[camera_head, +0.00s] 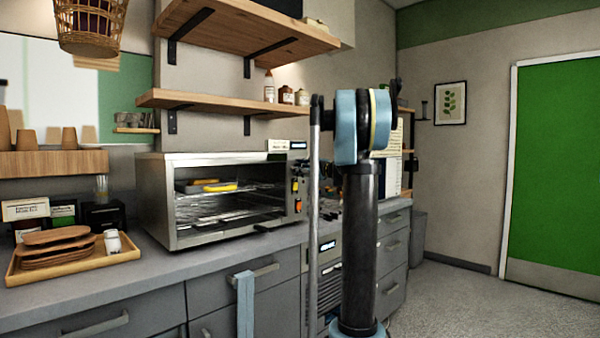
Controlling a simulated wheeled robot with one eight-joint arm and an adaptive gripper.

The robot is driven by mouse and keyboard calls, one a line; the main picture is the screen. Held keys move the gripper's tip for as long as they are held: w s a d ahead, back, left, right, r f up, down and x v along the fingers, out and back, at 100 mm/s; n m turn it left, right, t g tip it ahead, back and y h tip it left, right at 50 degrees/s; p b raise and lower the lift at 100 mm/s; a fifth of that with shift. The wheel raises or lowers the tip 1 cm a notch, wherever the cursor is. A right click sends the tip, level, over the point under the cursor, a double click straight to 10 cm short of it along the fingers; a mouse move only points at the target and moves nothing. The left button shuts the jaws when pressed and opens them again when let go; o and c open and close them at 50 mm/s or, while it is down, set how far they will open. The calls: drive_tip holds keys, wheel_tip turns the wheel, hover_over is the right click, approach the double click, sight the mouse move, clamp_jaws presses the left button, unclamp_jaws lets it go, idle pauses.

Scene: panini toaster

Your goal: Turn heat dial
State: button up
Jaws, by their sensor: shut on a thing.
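The panini toaster (152,200) is a steel box on the counter, with its open front showing wire racks and a yellow item (219,187) inside. Its narrow control panel (292,215) is on the right of the front, with orange switches (296,187). My gripper (302,169) is a small dark shape at the upper part of this panel, partly hidden behind my arm. It is shut on what appears to be the heat dial; the dial itself is covered and its setting cannot be read.
A wooden tray (18,277) with brown boards and a white shaker stands left on the counter. Wooden shelves (205,99) hang above the toaster. Drawers (150,312) line the counter front. Open floor (470,310) lies at the right, before a green door (555,170).

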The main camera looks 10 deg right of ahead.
drive_tip(key=shift+n, duration=0.9)
drive_tip(key=o, duration=1)
drive_tip(key=shift+o, duration=0.2)
drive_tip(key=v, duration=1.2)
drive_tip(key=shift+f, duration=0.1)
